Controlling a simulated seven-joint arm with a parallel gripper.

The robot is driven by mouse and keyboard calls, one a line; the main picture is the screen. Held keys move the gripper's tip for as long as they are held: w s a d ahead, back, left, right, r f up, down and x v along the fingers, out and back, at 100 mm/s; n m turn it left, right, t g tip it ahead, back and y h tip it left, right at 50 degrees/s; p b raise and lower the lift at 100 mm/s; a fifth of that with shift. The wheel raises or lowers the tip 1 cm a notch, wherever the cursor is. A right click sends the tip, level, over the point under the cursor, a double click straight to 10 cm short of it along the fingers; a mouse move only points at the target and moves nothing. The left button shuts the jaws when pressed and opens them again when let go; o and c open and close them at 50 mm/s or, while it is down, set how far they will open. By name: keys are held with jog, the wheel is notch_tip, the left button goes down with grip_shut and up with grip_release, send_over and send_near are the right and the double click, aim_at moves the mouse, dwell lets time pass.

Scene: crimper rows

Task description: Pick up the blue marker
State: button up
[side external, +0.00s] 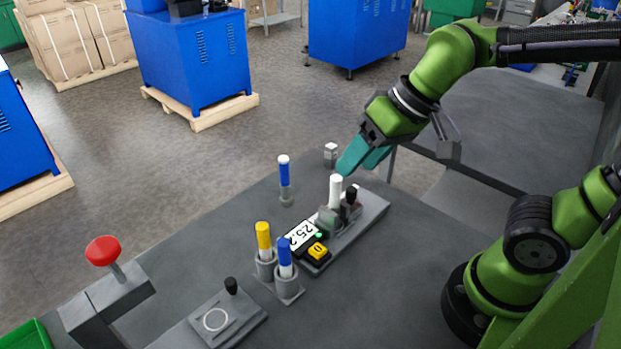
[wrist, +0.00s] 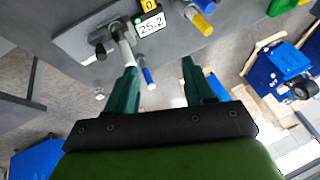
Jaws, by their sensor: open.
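Two blue-capped markers with white bodies stand upright. One blue marker (side external: 284,170) stands alone in a small holder on the far side of the table. The other blue marker (side external: 286,258) stands in a grey cup beside the yellow marker (side external: 264,238). In the wrist view the lone blue marker (wrist: 147,76) shows beyond the fingertips, between them in the picture, and the cupped one (wrist: 191,5) is at the top edge. My gripper (side external: 357,166) has teal fingers, which are apart and empty in the wrist view (wrist: 158,66). It is above and right of the lone marker, touching neither.
A device with a 25.2 display (side external: 301,234) and an upright white cylinder (side external: 336,190) stands just below my gripper. A red-knobbed lever press (side external: 103,251) and a ringed plate (side external: 216,320) are front left.

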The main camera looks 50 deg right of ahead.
aim_at(284, 254)
jog(key=w+a+r+n+g+h, duration=0.1)
jog(key=w+a+n+g, duration=0.15)
jog(key=a, duration=0.45)
jog(key=w+a+r+n+g+h, duration=0.1)
jog(key=w+a+g+h, duration=0.15)
jog(key=a, duration=0.45)
jog(key=shift+y, duration=0.35)
jog(key=f, duration=1.1)
jog(key=shift+s+d+f, duration=0.25)
jog(key=shift+s+f, duration=0.05)
jog(key=shift+s, duration=0.05)
jog(key=shift+w+d+f, duration=0.1)
jog(key=shift+w+f, duration=0.05)
jog(key=shift+f, duration=2.6)
grip_shut()
